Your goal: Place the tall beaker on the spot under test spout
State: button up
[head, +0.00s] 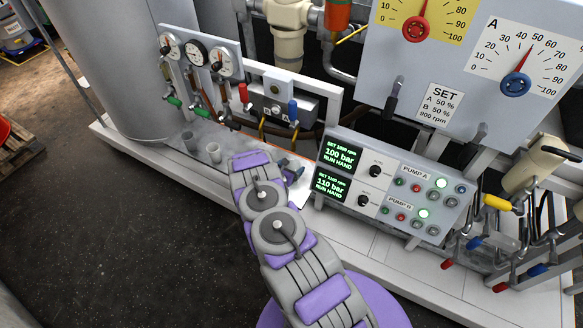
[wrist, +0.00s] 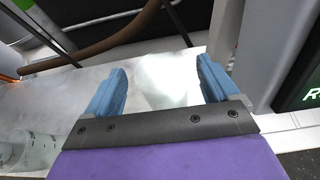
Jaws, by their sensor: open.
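My gripper (wrist: 163,88) is open, with its two blue fingers apart. A pale, see-through vessel (wrist: 165,72), which looks like a beaker, stands between and just beyond the fingers. I cannot tell whether the fingers touch it, and its lower part is hidden by the gripper. In the head view my gripper (head: 291,168) is over the white ledge, left of the pump panel, and hides most of what is there. Two small grey beakers (head: 213,153) (head: 190,151) stand on the ledge to its left. Glassware (wrist: 38,152) also shows at the lower left of the wrist view.
The pump control panel (head: 385,190) stands close to the right of my gripper. Hoses and valves with coloured handles (head: 293,112) hang behind. Three gauges (head: 196,54) are at the upper left.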

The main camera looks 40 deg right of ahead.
jog(key=shift+r, duration=0.1)
jog(key=p+v, duration=0.3)
jog(key=v, duration=0.9)
notch_tip(320, 180, up, 16)
jog(key=s+d+m+g+h, duration=0.1)
jog(key=s+d+m+g, duration=0.15)
jog(key=m, duration=0.35)
jog(key=s+a+r+m+g+y, duration=0.1)
jog(key=s+r+m+g, duration=0.3)
jog(key=r, duration=0.4)
jog(key=s+a+r+m+g, duration=0.2)
jog(key=s+r+m, duration=0.1)
jog(key=s+r, duration=0.4)
jog(key=s+a+r+m+t+y, duration=0.1)
jog(key=s+a+r+m+y, duration=0.3)
jog(key=s+a, duration=0.8)
jog(key=s+a+r+m+y, duration=0.5)
jog(key=s+a+r+y, duration=0.3)
jog(key=s+a, duration=0.4)
jog(key=shift+s+a+t+y, duration=0.25)
jog(key=shift+a+t+y, duration=0.1)
jog(key=shift+a, duration=0.25)
jog(key=shift+d+r+m, duration=0.1)
jog(key=shift+m, duration=0.2)
